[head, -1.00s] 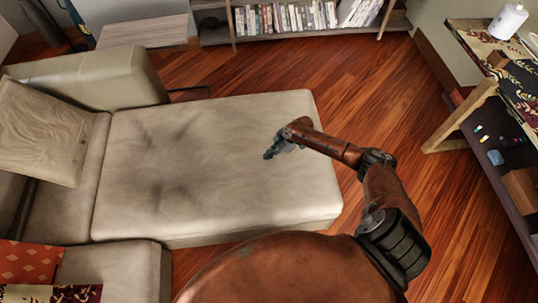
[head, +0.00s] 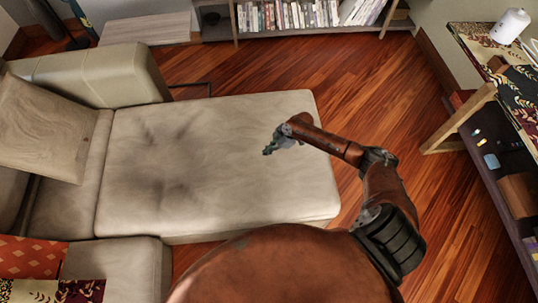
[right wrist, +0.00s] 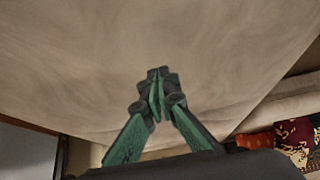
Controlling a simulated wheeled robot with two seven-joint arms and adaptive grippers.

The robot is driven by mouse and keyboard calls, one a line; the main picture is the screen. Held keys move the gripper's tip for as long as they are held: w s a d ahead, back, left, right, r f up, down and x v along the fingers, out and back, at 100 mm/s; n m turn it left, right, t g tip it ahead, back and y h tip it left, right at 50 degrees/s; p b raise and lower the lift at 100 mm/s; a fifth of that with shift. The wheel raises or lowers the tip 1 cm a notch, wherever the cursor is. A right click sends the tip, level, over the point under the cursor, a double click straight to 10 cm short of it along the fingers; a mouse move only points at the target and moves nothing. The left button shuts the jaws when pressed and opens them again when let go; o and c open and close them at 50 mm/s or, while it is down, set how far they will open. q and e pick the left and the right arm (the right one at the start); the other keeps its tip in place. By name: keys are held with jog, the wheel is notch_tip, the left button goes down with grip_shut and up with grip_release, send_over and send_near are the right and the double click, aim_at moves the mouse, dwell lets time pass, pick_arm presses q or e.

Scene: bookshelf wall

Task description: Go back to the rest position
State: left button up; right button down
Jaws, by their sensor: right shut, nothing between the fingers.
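My right gripper (head: 267,152) shows over the right part of the beige sofa's chaise seat (head: 200,185). In the right wrist view its two green and dark fingers (right wrist: 158,75) meet at the tips, with nothing between them. The beige seat surface (right wrist: 80,60) fills most of that view beyond the fingertips. My right arm is bent, with its elbow over the floor to the right of the chaise. How high the gripper is above the seat is hard to tell. My left gripper does not show in any view.
A low bookshelf (head: 310,33) stands at the back. A table with a patterned top (head: 500,50) and a lower shelf unit (head: 470,135) stand at the right. Cushions (head: 45,125) lie on the sofa at the left. Wooden floor (head: 365,80) between chaise and table is clear.

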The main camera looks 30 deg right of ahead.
jog(key=s+d+f+p+v, duration=0.1)
jog(key=v, duration=0.9)
jog(key=shift+s+d, duration=0.15)
jog(key=shift+d, duration=0.2)
jog(key=shift+f, duration=0.15)
